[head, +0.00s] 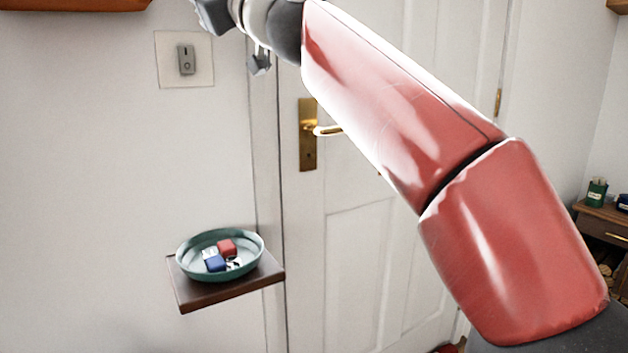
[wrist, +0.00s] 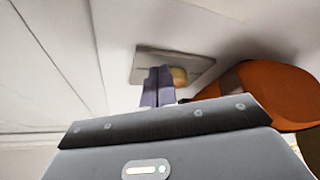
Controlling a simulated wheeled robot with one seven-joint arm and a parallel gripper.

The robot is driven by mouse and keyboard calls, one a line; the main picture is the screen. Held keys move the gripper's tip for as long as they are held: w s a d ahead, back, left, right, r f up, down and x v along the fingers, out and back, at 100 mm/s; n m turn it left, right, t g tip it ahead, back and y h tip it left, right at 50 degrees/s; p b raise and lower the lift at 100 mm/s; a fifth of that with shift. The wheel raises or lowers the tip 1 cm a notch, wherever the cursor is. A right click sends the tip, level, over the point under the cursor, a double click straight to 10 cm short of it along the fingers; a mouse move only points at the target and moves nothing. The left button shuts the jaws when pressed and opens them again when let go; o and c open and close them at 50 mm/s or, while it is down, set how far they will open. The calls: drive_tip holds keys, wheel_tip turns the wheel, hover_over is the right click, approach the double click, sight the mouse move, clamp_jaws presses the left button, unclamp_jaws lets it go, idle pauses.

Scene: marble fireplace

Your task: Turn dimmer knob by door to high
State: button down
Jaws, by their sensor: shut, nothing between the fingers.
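In the wrist view, a grey wall plate (wrist: 205,68) carries a round brass-coloured knob (wrist: 180,76), which looks like the dimmer. My gripper (wrist: 159,70) is shut and empty. Its fingertips are in front of the plate and overlap the knob's left side. I cannot tell whether they touch the knob, and its setting is not readable. In the head view, the wrist end of my arm is at the top edge and the fingertips are out of sight. The dimmer plate is not clearly visible there. The white door (head: 350,235) stands behind my arm.
In the head view, a light plate with a grey switch (head: 186,60) is left of the door. Below it, a small shelf (head: 190,297) bears a teal bowl (head: 184,262) with small blocks. A brass handle (head: 308,150) is on the door. An orange-brown object (wrist: 265,90) is close at right in the wrist view.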

drive_tip(key=shift+s+a+r, duration=0.1)
drive_tip(key=shift+a+r, duration=0.05)
drive_tip(key=shift+r, duration=0.05)
drive_tip(key=shift+s+a+f+b, duration=0.25)
drive_tip(key=shift+a+f+b, duration=0.2)
drive_tip(key=shift+b, duration=0.25)
drive_tip(key=shift+s+a+f+b, duration=0.25)
drive_tip(key=shift+s+a+b, duration=0.05)
drive_tip(key=shift+a+b, duration=0.15)
idle(0.3)
drive_tip(key=shift+s, duration=0.1)
idle(0.4)
drive_tip(key=s+d+b, duration=0.2)
drive_tip(key=s+b, duration=0.1)
drive_tip(key=s+d+b, duration=0.1)
drive_tip(key=s, duration=0.1)
drive_tip(key=shift+d+f, duration=0.1)
drive_tip(key=shift+f, duration=0.3)
idle(0.4)
